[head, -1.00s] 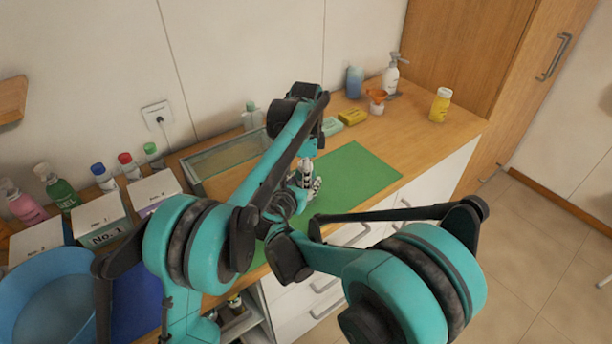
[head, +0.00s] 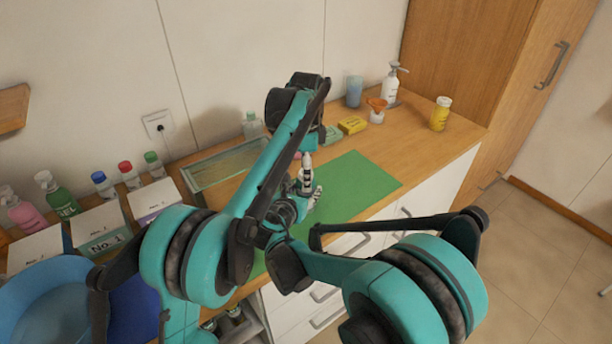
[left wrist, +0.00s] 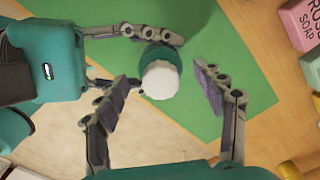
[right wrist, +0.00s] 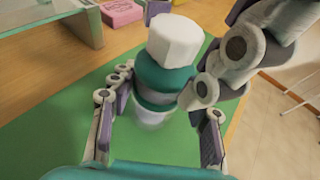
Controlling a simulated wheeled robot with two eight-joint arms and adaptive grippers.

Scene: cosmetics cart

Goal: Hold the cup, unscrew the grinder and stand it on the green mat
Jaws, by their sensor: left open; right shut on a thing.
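The grinder has a faceted white cap and a teal body, upright in the right wrist view (right wrist: 165,75) and seen from above in the left wrist view (left wrist: 160,78). It sits on a clear cup (right wrist: 152,117) just above or on the green mat (right wrist: 60,135); I cannot tell which. My right gripper (right wrist: 160,118) is shut on the cup, one finger on each side. My left gripper (left wrist: 160,95) is open, its fingers apart on both sides of the grinder with gaps.
Pink soap (left wrist: 303,22) lies beside the mat. A glass-walled tray (head: 215,170) stands behind left. A yellow block (head: 352,125), an orange-topped item (head: 377,108), a pump bottle (head: 391,85) and a yellow bottle (head: 440,115) stand farther right. The mat's right part is clear.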

